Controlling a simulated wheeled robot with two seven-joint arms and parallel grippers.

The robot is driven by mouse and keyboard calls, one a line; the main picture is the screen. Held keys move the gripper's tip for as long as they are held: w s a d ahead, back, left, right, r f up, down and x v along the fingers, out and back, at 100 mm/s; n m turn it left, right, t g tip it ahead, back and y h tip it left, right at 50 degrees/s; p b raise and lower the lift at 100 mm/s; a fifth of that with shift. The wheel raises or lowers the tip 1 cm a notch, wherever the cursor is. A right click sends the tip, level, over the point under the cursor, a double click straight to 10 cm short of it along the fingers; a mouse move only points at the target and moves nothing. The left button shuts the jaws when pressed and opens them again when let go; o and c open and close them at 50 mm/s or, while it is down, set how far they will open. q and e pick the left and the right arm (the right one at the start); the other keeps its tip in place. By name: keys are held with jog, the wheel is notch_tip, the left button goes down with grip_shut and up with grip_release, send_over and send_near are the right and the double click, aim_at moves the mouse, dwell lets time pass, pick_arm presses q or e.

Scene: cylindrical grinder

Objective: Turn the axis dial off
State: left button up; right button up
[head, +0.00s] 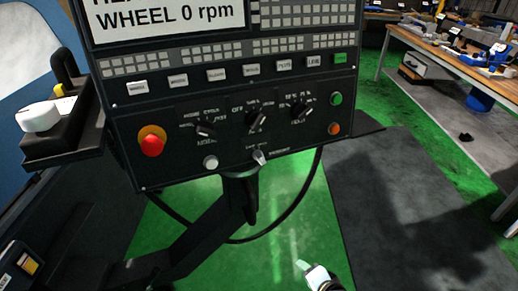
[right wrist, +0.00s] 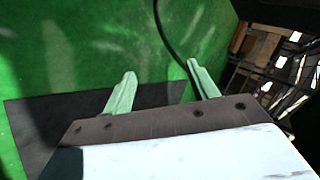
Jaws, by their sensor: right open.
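The control panel (head: 230,135) carries a row of three dark rotary dials with pale pointers. The middle dial (head: 257,119) has OFF printed at its upper left and looks like the axis dial. Its pointer looks tilted toward the upper right, but the small lettering is hard to read. My right gripper (head: 303,266) is low in the head view, below and apart from the panel. In the right wrist view its two pale green fingers (right wrist: 162,69) are spread with nothing between them. The dials do not show there. My left gripper is not in view.
A red emergency button (head: 151,141) sits left of the dials (head: 204,129). Green (head: 336,98) and orange (head: 334,128) buttons are at right. A small switch (head: 260,157) is below. A black cable (head: 300,205) hangs under the panel. A workbench (head: 470,70) stands at right.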

jog(key=w+a+r+m+t+y, duration=0.1)
jog(key=w+a+r+m+t, duration=0.15)
jog(key=r, duration=0.65)
jog(key=w+a+r+m+t+y, duration=0.15)
jog(key=w+r, duration=0.25)
jog(key=r, duration=0.4)
jog(key=m+t+y, duration=0.2)
jog(key=m+y, duration=0.2)
jog(key=m, duration=0.1)
send_near(261, 125)
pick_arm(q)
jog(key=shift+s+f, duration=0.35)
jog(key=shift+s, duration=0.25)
pick_arm(e)
jog(key=x, duration=1)
